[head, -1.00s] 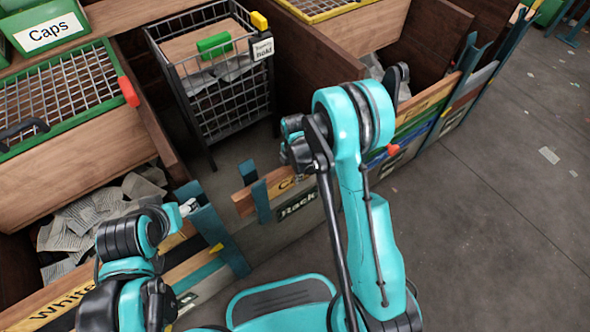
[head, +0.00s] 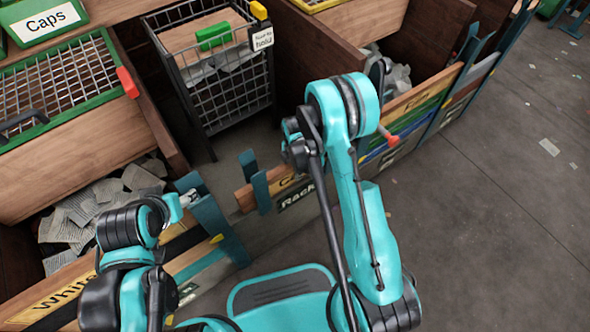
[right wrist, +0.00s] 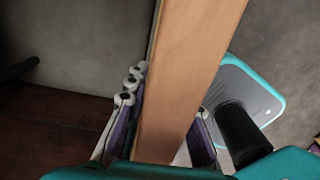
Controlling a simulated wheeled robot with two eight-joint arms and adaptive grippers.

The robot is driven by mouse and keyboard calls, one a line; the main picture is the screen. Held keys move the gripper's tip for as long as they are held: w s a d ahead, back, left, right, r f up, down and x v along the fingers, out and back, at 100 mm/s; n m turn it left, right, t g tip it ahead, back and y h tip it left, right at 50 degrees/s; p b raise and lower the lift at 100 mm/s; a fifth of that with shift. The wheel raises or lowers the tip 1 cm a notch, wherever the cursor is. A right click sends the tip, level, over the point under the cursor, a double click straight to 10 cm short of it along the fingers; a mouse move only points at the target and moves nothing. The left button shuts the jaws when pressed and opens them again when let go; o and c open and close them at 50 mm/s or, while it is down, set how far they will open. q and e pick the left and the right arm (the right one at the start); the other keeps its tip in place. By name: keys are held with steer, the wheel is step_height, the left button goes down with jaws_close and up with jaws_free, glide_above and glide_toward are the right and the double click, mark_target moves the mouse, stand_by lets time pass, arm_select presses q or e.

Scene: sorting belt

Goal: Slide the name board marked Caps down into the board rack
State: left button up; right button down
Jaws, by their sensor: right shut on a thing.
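The Caps name board (head: 245,198) is a light wooden board, and only "CA" of its lettering shows beside my right arm. It stands upright behind the dark Rack label (head: 296,193), its left end reaching past a teal post. In the right wrist view the board (right wrist: 190,80) runs between the fingers of my right gripper (right wrist: 170,125), which is shut on it. In the head view my right arm hides most of this gripper and the board's right part. The board rack's teal post (head: 260,190) shows left of the label. My left arm is folded at lower left; its fingers are not clear.
A wire cart (head: 215,85) stands behind the rack. A White board (head: 60,297) is at lower left, near a bay of paper bundles. More stacked boards (head: 410,125) continue at right.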

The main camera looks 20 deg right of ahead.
steer(key=shift+f, duration=0.3)
steer(key=c, duration=1.2)
jaws_free()
step_height(320, 180, up, 12)
